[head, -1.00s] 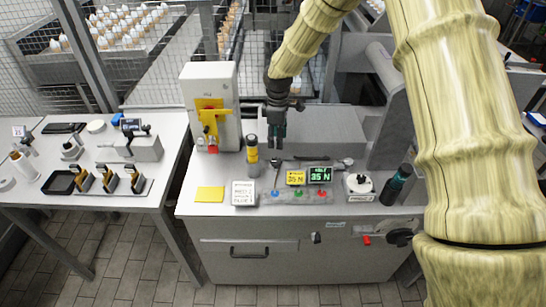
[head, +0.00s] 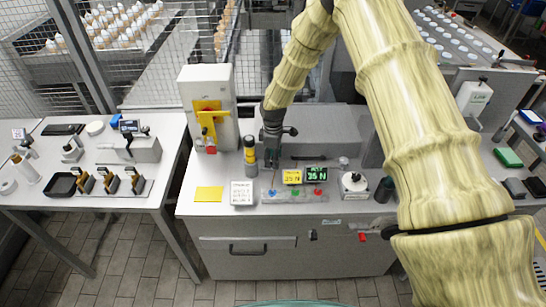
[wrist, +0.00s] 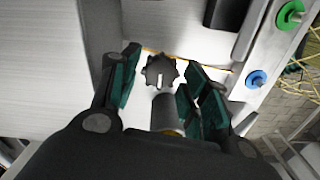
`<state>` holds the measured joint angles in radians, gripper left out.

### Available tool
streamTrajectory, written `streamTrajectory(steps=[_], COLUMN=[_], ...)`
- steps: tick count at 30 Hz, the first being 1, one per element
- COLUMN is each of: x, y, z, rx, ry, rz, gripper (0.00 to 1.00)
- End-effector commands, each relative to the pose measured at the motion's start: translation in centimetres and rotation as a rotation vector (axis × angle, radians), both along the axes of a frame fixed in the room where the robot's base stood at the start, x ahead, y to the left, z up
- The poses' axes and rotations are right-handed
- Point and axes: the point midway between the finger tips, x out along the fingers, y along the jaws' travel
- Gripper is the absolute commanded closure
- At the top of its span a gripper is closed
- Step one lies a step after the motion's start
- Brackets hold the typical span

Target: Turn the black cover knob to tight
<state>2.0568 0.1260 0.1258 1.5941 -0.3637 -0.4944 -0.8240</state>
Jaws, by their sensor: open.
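My gripper (head: 271,160) points down over the back of the workbench, just right of a black-and-yellow cylinder (head: 250,156). In the wrist view, its green-padded fingers (wrist: 161,66) are open. A dark, lobed knob (wrist: 160,71), apparently the black cover knob, shows between and below the fingers, over a pale surface. A pale slot or mark shows on its near side. I cannot tell whether the fingers touch it. In the head view the knob is not discernible behind my gripper.
A grey cylinder (wrist: 165,110) stands close to the knob, between the fingers. A white box with yellow handle (head: 207,108) stands left.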

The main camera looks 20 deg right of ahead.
Motion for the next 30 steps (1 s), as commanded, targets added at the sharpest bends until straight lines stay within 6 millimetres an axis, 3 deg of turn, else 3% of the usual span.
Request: streamTrajectory(steps=[13, 14, 19, 30], x=[0.01, 0.01, 0.01, 0.04], y=[-0.04, -0.04, -0.06, -0.07], z=[-0.68, -0.68, -0.67, -0.73], rx=[0.000, 0.000, 0.000, -0.001], ry=[-0.001, -0.001, -0.001, -0.002], rz=[0.000, 0.000, 0.000, -0.042], gripper=[0.54, 0.56, 0.87, 0.88])
